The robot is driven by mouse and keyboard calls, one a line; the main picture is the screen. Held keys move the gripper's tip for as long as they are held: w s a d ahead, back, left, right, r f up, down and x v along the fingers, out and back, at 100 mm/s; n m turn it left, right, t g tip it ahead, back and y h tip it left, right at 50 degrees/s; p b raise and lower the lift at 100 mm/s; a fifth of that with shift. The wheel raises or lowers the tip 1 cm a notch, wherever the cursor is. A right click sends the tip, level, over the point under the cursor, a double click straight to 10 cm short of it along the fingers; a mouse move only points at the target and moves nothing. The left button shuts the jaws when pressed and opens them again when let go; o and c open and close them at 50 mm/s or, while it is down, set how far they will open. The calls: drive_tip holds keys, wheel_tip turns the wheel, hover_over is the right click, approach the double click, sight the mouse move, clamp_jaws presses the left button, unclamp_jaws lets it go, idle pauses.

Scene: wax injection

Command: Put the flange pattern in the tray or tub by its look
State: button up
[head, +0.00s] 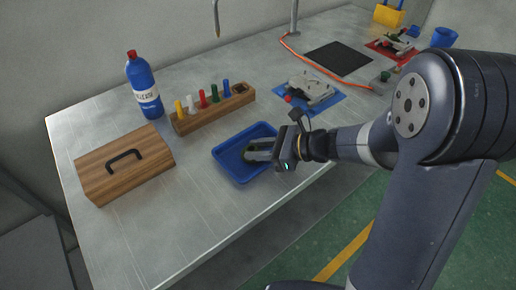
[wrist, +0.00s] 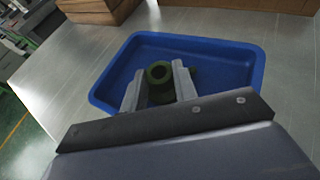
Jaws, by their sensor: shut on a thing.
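The flange pattern (wrist: 160,74) is dark green with a round hole in its end. My gripper (wrist: 158,88) is shut on it, one finger on each side, in the wrist view. In the head view my gripper (head: 248,151) reaches over the blue tray (head: 229,171), and the pattern is mostly hidden by the fingers. The blue tray (wrist: 110,86) lies around and below the pattern in the wrist view. I cannot tell whether the pattern touches the tray floor. No other part shows in the tray.
A wooden box with a black handle (head: 126,172) and a wooden rack (head: 213,115) with coloured sticks stand left of and behind the tray. A blue bottle (head: 144,87) stands behind them. A metal mould on a blue mat (head: 310,92) lies right. A blue tub (head: 444,38) stands far right.

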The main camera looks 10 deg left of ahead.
drive_tip(key=shift+f, duration=0.15)
drive_tip(key=o, duration=0.9)
drive_tip(key=shift+o, duration=0.2)
drive_tip(key=shift+r, duration=0.25)
drive_tip(key=p+v, duration=0.1)
drive_tip(key=v, duration=1.1)
